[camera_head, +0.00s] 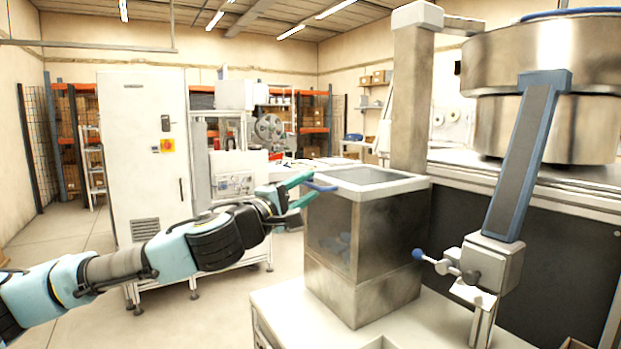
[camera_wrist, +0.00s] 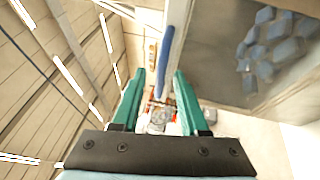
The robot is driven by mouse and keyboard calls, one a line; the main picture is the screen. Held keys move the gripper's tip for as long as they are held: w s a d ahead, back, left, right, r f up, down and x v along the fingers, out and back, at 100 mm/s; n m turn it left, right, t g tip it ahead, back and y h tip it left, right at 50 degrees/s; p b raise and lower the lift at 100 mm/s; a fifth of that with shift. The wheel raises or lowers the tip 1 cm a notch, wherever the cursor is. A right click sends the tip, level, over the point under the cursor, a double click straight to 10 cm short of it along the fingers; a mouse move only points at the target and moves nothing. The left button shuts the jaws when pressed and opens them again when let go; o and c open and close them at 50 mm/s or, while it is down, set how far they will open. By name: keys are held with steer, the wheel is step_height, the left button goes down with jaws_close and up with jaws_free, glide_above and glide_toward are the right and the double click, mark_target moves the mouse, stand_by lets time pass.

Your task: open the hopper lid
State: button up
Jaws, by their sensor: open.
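The hopper (camera_head: 330,235) is a box with see-through dark walls on a metal base. Its lid (camera_head: 400,187), a pale frame around a grey panel, lies flat on top, and looks shut. A blue handle (camera_head: 322,188) sticks out from the lid's left edge. My gripper (camera_head: 307,184) is open at the handle, one teal finger above and one below in the head view. In the wrist view the blue handle (camera_wrist: 163,58) runs ahead of and between the tips of my open gripper (camera_wrist: 157,76). I cannot tell whether the fingers touch it.
Blue pieces (camera_wrist: 275,38) lie inside the hopper. A metal post (camera_head: 408,100) rises behind it. At right stand a metal bowl feeder (camera_head: 545,60), a sloping chute (camera_head: 527,160) and a blue-knobbed lever (camera_head: 420,255). A white cabinet (camera_head: 145,130) stands behind my arm.

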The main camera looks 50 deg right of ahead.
steer(key=shift+d+r, duration=0.1)
steer(key=shift+d, duration=0.65)
steer(key=shift+c, duration=0.3)
jaws_close()
stand_by(0.6)
